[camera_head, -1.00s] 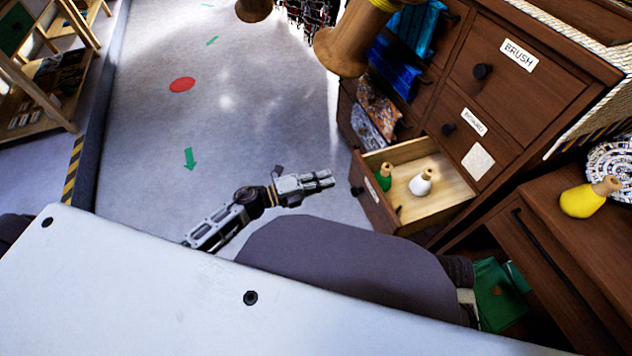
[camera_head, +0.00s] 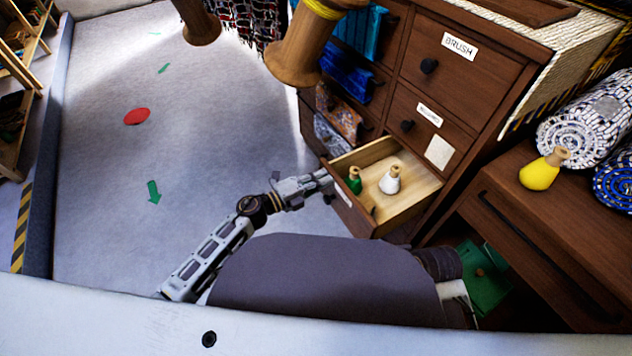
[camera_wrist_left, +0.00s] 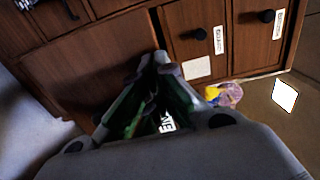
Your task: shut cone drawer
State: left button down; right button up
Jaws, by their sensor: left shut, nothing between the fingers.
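The cone drawer (camera_head: 350,208) is pulled well out of the brown wooden cabinet, low down. Its light wooden inside holds a green cone (camera_head: 353,181) and a white cone (camera_head: 390,181), both upright. My left gripper (camera_head: 325,181) is shut and empty, its fingertips right at the outer face of the drawer front. I cannot tell whether they touch it. In the left wrist view the shut fingers (camera_wrist_left: 158,75) lie over dark wood, with part of a white label showing between them. The drawer's knob is mostly hidden. My right gripper is out of view.
Closed drawers, one labelled BRUSH (camera_head: 455,65), sit above. Wooden spools (camera_head: 297,60) hang over the floor left of the cabinet. A brown side unit (camera_head: 540,225) with a yellow cone (camera_head: 540,173) stands at right.

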aim_at(353, 168)
pick_arm(q)
jog(key=shift+d, duration=0.1)
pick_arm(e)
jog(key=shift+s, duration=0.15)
pick_arm(q)
jog(key=shift+w+d, duration=0.1)
jog(key=shift+w, duration=0.05)
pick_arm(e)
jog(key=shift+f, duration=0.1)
pick_arm(q)
jog(key=x, duration=1.1)
jog(key=shift+w+d, duration=0.1)
jog(key=shift+d, duration=0.05)
jog(key=b+x, duration=0.2)
jog(key=x, duration=0.9)
jog(key=shift+b, duration=0.3)
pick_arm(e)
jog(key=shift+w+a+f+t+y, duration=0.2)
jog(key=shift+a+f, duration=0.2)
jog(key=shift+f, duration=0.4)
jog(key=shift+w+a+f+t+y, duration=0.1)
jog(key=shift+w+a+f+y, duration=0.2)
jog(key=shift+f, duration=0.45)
pick_arm(q)
jog(key=shift+f, duration=0.1)
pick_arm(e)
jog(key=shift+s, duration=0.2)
